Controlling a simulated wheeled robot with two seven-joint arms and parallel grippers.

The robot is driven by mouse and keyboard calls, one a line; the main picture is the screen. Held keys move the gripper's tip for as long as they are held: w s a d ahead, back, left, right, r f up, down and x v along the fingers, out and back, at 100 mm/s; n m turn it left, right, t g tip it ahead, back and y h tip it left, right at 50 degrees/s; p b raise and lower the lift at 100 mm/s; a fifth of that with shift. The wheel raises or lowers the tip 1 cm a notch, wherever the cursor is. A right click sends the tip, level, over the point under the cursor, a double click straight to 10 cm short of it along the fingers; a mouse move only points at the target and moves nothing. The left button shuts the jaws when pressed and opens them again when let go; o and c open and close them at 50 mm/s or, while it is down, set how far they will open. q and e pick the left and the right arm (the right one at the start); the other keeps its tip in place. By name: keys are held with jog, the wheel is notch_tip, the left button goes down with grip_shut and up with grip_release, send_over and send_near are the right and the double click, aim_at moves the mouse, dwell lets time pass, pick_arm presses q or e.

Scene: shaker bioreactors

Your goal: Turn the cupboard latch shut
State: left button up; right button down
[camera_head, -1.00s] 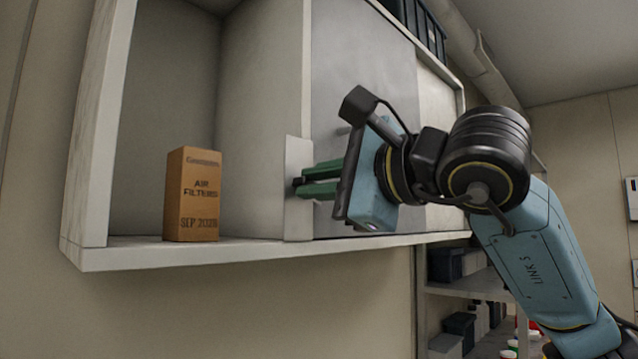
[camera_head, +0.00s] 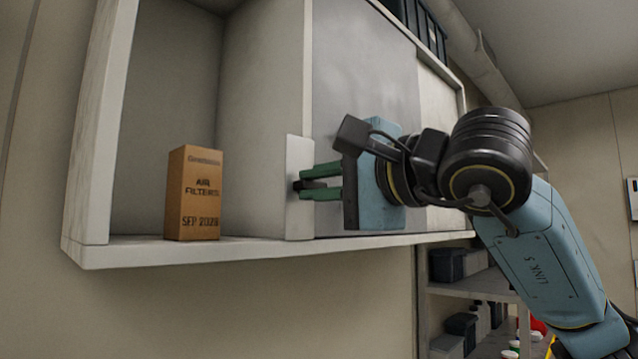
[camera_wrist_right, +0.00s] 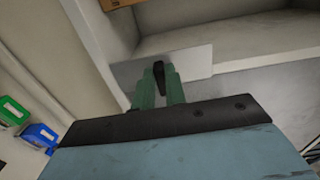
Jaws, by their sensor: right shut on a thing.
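The wall cupboard (camera_head: 150,255) has an open left bay and a grey sliding door (camera_head: 355,75) across its middle. A pale plate (camera_head: 300,160) sits at the door's left edge. The small dark latch (camera_head: 297,186) is on this plate, mostly hidden by my fingers. My right gripper (camera_head: 303,184) has its green fingers shut on the latch. In the right wrist view the dark latch (camera_wrist_right: 159,75) stands between the two green fingers, in front of the pale plate (camera_wrist_right: 195,62). My left gripper is not in view.
A brown air filter box (camera_head: 193,195) stands in the open bay, left of the plate. A dark crate (camera_head: 420,22) sits on top of the cupboard. Shelves with bins (camera_head: 460,265) stand below right. The right wrist view shows green and blue bins (camera_wrist_right: 40,134).

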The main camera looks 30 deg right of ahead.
jog(key=c, duration=1.4)
grip_release()
jog(key=shift+c, duration=0.2)
jog(key=b+v, duration=0.2)
jog(key=v, duration=1.1)
jog(key=shift+s, duration=0.2)
